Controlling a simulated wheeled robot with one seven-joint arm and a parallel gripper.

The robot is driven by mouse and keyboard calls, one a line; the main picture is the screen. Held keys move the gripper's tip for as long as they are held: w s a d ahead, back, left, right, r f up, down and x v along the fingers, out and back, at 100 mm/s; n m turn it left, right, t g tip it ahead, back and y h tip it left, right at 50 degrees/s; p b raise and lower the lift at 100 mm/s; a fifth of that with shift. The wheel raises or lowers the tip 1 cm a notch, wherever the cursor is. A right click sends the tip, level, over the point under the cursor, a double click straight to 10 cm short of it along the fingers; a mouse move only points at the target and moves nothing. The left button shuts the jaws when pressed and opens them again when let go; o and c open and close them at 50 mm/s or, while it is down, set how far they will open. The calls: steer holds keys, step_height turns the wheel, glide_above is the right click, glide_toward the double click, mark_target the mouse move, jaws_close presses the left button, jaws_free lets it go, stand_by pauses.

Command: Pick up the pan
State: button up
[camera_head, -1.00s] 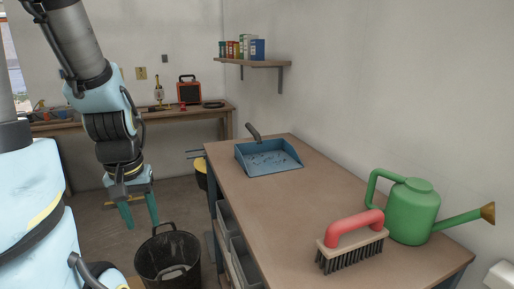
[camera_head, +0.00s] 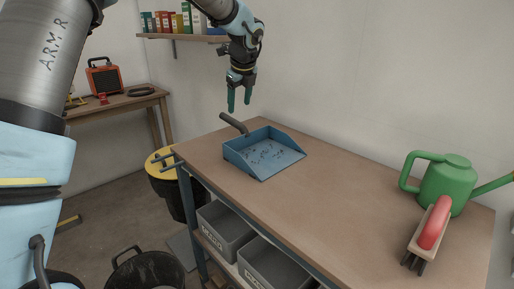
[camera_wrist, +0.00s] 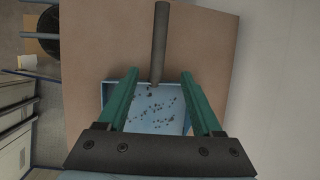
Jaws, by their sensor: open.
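The pan is a blue dustpan (camera_head: 262,152) with dark specks in it and a dark handle (camera_head: 234,124) rising from its back side. It lies on the workbench in the head view. My gripper (camera_head: 239,99) is open and empty, pointing down above the handle end of the pan. In the wrist view the two green fingers (camera_wrist: 160,78) are apart over the pan (camera_wrist: 156,112), and the pan's handle (camera_wrist: 160,42) runs up the picture between and beyond their tips. The bar of the gripper hides the pan's lower part there.
The workbench (camera_head: 340,200) is clear between the pan and a red-handled brush (camera_head: 433,228). A green watering can (camera_head: 446,182) stands behind the brush. A wall shelf with books (camera_head: 178,22) is near my arm. A black bin (camera_head: 146,270) is on the floor.

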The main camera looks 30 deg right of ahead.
mark_target(238, 123)
steer(key=x, duration=0.5)
steer(key=shift+d+f+p, duration=0.1)
steer(key=shift+d+p, duration=0.05)
steer(key=shift+p, duration=0.2)
steer(key=shift+s+p+x, duration=0.2)
steer(key=shift+p+x, duration=0.2)
steer(key=shift+x, duration=0.9)
steer(key=shift+s+p+x, duration=0.15)
steer(key=shift+p+x, duration=0.25)
steer(key=shift+x, duration=0.9)
steer(key=shift+f, duration=0.1)
jaws_close()
